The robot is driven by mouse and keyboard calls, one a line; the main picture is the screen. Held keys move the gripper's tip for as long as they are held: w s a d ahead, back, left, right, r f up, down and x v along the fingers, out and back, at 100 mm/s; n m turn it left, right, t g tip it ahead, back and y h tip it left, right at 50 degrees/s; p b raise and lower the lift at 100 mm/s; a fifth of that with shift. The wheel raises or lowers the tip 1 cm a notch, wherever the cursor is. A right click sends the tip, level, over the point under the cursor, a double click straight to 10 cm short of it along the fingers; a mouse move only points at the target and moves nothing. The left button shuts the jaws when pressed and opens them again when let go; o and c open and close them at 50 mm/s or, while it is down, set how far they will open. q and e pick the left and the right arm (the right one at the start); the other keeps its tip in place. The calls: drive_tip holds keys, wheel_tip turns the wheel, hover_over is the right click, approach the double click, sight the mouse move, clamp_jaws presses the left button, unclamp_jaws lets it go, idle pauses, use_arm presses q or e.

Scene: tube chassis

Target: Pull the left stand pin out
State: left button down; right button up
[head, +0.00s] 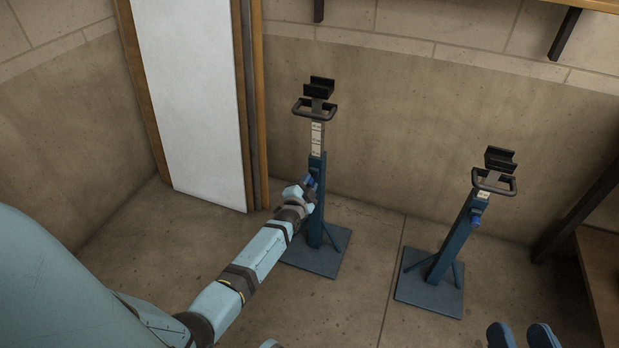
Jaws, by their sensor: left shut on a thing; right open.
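The left stand (317,210) is a blue post on a square base, with a white scale strip, a dark handle and a black cradle on top. My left gripper (309,186) is at the upper part of the blue post and is shut on the left stand pin (311,182), a small blue piece at the post's side. The gripper covers much of the pin, so I cannot tell how deep it sits. My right gripper (521,336) is open at the bottom right edge, mostly cut off, away from the stands.
A second blue stand (448,243) stands apart on the right, with a blue knob (475,220) on its post. A white panel (190,90) in a wooden frame leans on the back wall. A wooden bench (602,265) is at the right. The floor between the stands is clear.

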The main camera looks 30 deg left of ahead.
use_arm(q)
drive_tip(key=shift+p+v, duration=0.6)
drive_tip(key=shift+v, duration=0.6)
drive_tip(key=c, duration=0.9)
unclamp_jaws()
use_arm(e)
drive_tip(key=shift+s+a+r+m, duration=0.15)
drive_tip(key=shift+s+r+m, duration=0.25)
drive_tip(key=shift+r+m, duration=0.1)
use_arm(q)
drive_tip(key=shift+o, duration=0.2)
use_arm(e)
wheel_tip(320, 180, up, 8)
drive_tip(key=t+p, duration=0.3)
drive_tip(key=p, duration=0.3)
use_arm(q)
drive_tip(key=p+v, duration=0.2)
drive_tip(key=v, duration=1.1)
drive_tip(key=shift+s, duration=0.45)
use_arm(e)
wheel_tip(320, 180, down, 6)
drive_tip(key=d+g+h, duration=0.2)
drive_tip(key=shift+d+m, duration=0.25)
drive_tip(key=shift+m, duration=0.15)
